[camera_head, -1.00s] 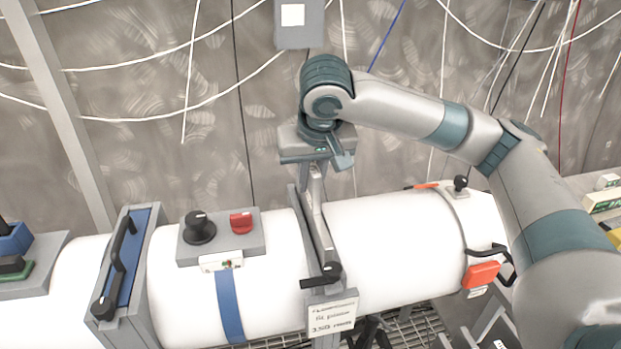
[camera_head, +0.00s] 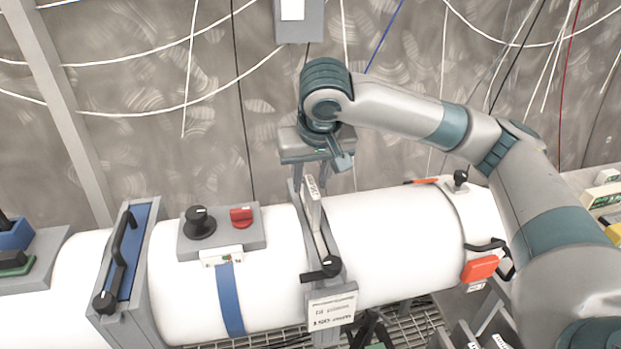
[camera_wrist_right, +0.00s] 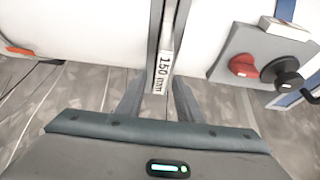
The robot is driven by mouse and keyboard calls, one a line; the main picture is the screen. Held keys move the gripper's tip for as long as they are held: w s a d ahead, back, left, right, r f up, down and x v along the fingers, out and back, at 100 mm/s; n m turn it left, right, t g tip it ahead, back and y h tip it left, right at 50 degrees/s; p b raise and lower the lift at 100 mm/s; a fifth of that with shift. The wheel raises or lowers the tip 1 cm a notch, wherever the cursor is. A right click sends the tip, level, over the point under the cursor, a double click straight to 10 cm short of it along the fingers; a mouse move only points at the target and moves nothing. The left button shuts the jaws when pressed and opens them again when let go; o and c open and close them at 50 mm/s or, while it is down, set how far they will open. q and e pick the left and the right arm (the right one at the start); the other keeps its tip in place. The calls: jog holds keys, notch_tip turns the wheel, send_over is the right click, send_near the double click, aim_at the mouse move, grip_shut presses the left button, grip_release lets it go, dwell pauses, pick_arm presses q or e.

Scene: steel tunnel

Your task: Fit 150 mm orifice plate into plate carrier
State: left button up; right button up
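The 150 mm orifice plate shows as a narrow grey tab (camera_head: 313,203) with a white label, standing in the top of the plate carrier (camera_head: 336,285). In the right wrist view the label (camera_wrist_right: 162,73) reads "150 mm". The plate's lower part is hidden inside the carrier, a grey slotted frame across the white pipe. My right gripper (camera_head: 311,178) is just above the tab, its two fingers spread apart. In the right wrist view the open gripper (camera_wrist_right: 157,95) has a gap on both sides of the tab. My left gripper is not in view.
A black-knobbed lever (camera_head: 330,266) sits on the carrier's front, above a hanging sign (camera_head: 332,308). A grey box with a black knob and red switch (camera_head: 241,217) lies to the left on the pipe. A blue panel with a black handle (camera_head: 128,255) stands farther left.

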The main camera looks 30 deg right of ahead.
jog(key=shift+r, duration=0.85)
jog(key=b+v, duration=0.2)
jog(key=v, duration=0.9)
jog(key=shift+r, duration=0.25)
jog(key=shift+s, duration=0.1)
